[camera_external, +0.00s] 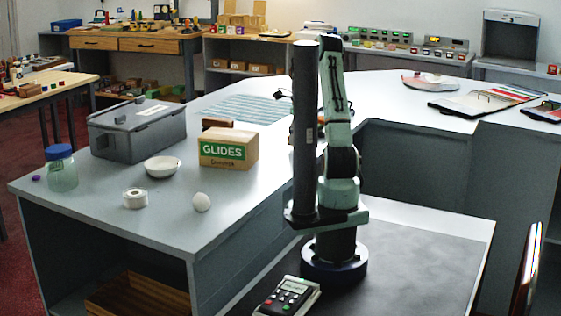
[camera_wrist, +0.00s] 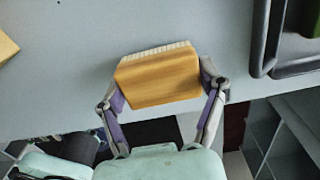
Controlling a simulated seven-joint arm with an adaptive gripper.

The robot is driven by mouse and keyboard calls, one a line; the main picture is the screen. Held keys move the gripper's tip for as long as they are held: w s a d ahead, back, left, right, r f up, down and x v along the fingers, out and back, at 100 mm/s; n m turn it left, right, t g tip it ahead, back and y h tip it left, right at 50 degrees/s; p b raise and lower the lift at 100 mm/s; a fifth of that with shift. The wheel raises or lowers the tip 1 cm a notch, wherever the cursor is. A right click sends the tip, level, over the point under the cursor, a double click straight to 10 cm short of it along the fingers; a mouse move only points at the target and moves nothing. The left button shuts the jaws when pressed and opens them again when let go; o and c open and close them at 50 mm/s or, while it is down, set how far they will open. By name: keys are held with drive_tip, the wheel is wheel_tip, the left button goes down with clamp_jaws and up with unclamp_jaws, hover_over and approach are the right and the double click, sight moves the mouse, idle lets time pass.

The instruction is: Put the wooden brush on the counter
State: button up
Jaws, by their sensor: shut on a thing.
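The wooden brush (camera_wrist: 158,77) shows in the wrist view as a tan block with pale bristles along its far edge. My gripper (camera_wrist: 162,90) is shut on it, with one finger at each end. The brush is over the grey counter (camera_wrist: 80,75), near its edge; I cannot tell whether it touches the surface. In the external view the counter (camera_external: 105,195) runs from the left front to the back right. My gripper and the held brush cannot be made out there, behind the dark column and my arm.
A GLIDES box (camera_external: 228,150), grey case (camera_external: 137,130), white bowl (camera_external: 162,166), tape roll (camera_external: 135,198), white ball (camera_external: 201,202) and jar (camera_external: 61,168) stand on the left counter. A brown block (camera_external: 217,124) shows behind the box. A dark tray (camera_wrist: 262,45) lies right in the wrist view.

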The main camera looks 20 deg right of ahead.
drive_tip(key=shift+f, duration=0.45)
drive_tip(key=shift+f, duration=0.1)
drive_tip(key=o, duration=1.1)
drive_tip(key=shift+o, duration=0.2)
